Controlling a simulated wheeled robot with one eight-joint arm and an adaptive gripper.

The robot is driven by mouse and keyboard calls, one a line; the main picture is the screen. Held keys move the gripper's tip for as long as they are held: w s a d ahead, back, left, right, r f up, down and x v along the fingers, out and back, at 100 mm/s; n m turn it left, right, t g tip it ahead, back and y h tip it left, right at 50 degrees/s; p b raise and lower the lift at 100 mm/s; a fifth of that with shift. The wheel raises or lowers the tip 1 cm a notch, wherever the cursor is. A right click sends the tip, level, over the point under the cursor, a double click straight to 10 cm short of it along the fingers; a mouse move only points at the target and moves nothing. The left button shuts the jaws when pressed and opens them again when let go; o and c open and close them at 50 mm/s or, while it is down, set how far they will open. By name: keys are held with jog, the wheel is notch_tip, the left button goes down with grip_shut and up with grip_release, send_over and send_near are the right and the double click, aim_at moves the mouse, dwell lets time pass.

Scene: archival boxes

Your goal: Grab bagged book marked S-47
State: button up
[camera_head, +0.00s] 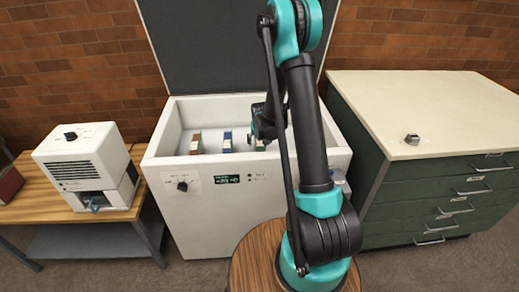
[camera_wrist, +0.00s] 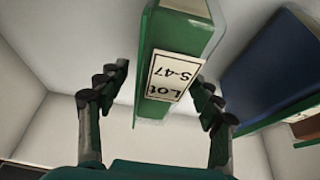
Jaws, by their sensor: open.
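The green book marked "Lot S-47" (camera_wrist: 180,65) stands in the wrist view, its label upside down there. A clear edge at its lower end suggests a bag. My gripper (camera_wrist: 162,88) is open, with one finger on each side of the book and visible gaps between fingers and book. In the head view my gripper (camera_head: 262,125) reaches down into the white open chest (camera_head: 215,215). It hides much of the book beside it there.
A blue book (camera_wrist: 270,65) stands to the right in the wrist view, with a brownish one (camera_wrist: 308,127) partly showing beyond. A green drawer cabinet (camera_head: 420,200) stands right of the chest. A white device (camera_head: 88,165) sits on a wooden table (camera_head: 30,195) at left.

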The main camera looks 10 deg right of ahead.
jog(key=shift+c, duration=0.5)
grip_shut()
